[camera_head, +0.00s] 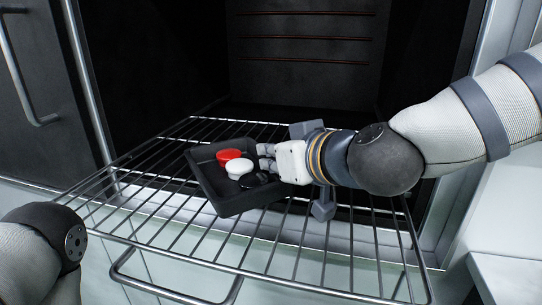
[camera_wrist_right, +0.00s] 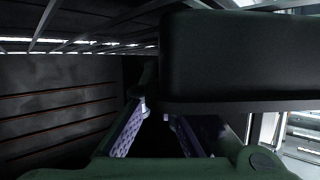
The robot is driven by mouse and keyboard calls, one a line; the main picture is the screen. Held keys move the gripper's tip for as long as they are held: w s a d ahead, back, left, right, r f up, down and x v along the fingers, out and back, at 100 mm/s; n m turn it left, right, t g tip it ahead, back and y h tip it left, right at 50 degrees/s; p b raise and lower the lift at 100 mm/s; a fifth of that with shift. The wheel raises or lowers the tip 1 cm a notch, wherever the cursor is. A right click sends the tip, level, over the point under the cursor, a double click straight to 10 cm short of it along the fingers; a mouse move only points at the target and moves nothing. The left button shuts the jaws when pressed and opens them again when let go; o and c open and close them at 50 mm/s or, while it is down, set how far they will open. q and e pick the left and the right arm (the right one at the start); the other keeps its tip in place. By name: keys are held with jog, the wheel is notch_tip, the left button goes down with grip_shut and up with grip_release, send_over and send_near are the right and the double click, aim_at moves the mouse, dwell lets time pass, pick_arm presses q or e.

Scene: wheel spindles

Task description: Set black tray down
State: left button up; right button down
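The black tray (camera_head: 240,203) is at the middle of the wire rack in the head view, turned slightly at an angle. It holds a red piece (camera_head: 229,155), a white piece (camera_head: 239,168) and a dark piece near its right side. My right gripper (camera_head: 265,158) reaches in from the right, its fingers at the tray's right wall. In the right wrist view the tray (camera_wrist_right: 240,60) fills the upper right and hides part of one finger of the gripper (camera_wrist_right: 157,112). A gap shows between the fingers; whether they clamp the wall is unclear. My left gripper is out of view.
The wire rack (camera_head: 130,222) sticks out from a dark open oven-like chamber (camera_head: 300,85). Bare rack lies left of and in front of the tray. A door with a handle (camera_head: 22,75) stands at the left. A white surface (camera_head: 510,215) is at the right.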

jog(key=shift+r, duration=0.1)
jog(key=c, duration=1.8)
grip_release()
